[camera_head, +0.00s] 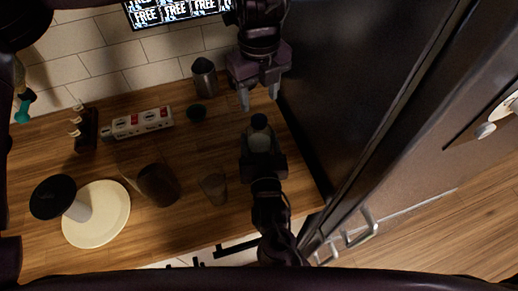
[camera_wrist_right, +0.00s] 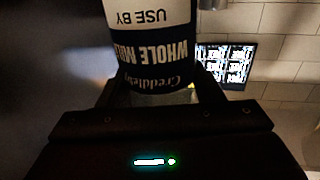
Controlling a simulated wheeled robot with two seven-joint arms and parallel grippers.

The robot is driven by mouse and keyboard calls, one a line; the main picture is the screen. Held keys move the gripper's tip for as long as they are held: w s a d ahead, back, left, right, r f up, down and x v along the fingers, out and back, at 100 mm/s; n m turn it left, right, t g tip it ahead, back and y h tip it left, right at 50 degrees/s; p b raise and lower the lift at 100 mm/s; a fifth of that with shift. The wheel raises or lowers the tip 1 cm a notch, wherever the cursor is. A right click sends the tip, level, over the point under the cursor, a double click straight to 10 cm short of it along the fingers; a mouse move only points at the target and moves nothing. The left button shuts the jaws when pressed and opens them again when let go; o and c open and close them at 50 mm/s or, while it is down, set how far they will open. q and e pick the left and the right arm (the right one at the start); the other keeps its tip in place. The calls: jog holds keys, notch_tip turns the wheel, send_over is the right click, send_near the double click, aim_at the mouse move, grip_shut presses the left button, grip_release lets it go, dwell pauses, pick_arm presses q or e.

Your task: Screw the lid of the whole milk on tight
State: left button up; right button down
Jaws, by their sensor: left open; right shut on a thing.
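The whole milk bottle (camera_head: 259,142) stands on the wooden counter at the right in the head view, with a dark cap (camera_head: 259,121) on its top. I cannot tell how tightly the cap sits. My right gripper (camera_head: 262,160) is shut on the bottle's body from the front. The right wrist view shows the bottle's dark and white label (camera_wrist_right: 155,45), reading "WHOLE MILK" upside down, between the fingers. My left gripper (camera_head: 259,98) is open and empty, fingers pointing down, just behind and above the cap and apart from it.
A small dark round piece (camera_head: 196,112) lies left of the bottle, near a grey canister (camera_head: 204,78). A tall dark cabinet (camera_head: 350,75) closes off the right.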

aim_at(259, 119)
pick_arm(q)
jog(key=shift+r+n, duration=0.2)
jog(key=shift+n, duration=0.8)
jog(key=shift+f, duration=4)
jog(key=c, duration=1)
jog(key=shift+m, duration=1.1)
jog(key=o, duration=1.2)
jog(key=shift+r, duration=0.15)
